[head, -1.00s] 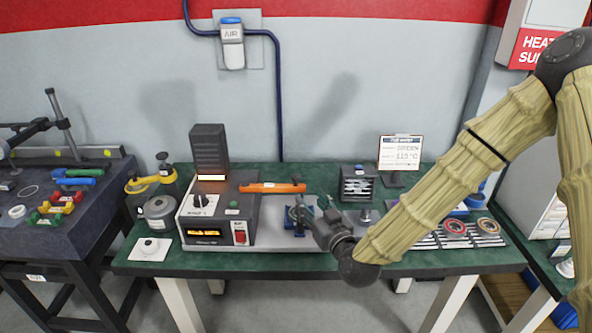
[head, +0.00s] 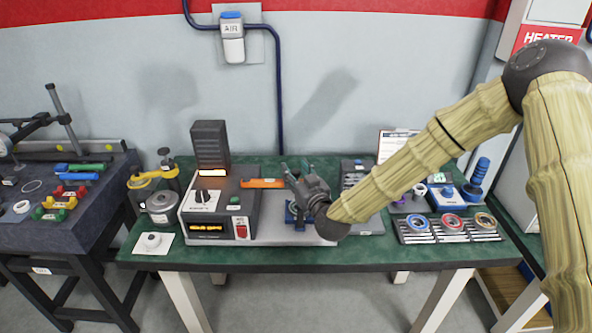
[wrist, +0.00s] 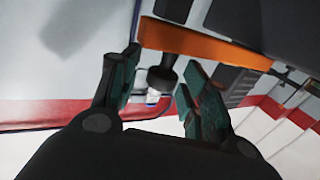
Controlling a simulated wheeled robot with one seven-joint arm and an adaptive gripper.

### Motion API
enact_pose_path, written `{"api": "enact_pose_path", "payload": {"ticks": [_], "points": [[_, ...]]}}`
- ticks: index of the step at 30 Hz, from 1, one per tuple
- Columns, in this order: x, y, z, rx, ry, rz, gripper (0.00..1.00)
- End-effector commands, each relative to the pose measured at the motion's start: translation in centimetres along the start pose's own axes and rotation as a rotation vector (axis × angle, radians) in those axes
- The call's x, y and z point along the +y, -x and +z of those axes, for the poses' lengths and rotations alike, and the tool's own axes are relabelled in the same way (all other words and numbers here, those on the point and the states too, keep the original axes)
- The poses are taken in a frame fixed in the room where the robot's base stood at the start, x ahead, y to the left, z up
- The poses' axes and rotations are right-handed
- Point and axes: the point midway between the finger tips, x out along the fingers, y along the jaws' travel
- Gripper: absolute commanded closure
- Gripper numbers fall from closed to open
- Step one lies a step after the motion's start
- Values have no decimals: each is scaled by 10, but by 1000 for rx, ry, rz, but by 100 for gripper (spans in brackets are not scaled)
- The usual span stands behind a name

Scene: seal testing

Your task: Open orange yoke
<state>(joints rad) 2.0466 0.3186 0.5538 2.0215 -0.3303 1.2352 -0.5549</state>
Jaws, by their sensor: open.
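The orange yoke (head: 262,183) is a flat bar running sideways from the grey heater unit at the middle of the bench. In the head view my gripper (head: 291,170) is at the yoke's right end and hides that end. In the wrist view the yoke (wrist: 205,46) crosses the top, and a dark round knob (wrist: 162,78) hangs at its near end. My gripper (wrist: 150,85) is open, with its two fingers on either side of the knob. I cannot tell whether a finger touches it.
The heater unit (head: 212,225) with a lit display stands left of my gripper. A blue fixture (head: 291,213) is below it. A tray with coloured rings (head: 450,225) is at right.

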Motion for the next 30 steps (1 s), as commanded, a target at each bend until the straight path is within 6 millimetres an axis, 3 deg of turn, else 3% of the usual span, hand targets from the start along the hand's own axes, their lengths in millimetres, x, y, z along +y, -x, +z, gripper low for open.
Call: {"api": "enact_pose_path", "payload": {"ticks": [10,17,30], "points": [[0,-3,0,-1,0,0,57],[0,-2,0,-1,0,0,98],[10,-5,3,0,1,-31,100]]}}
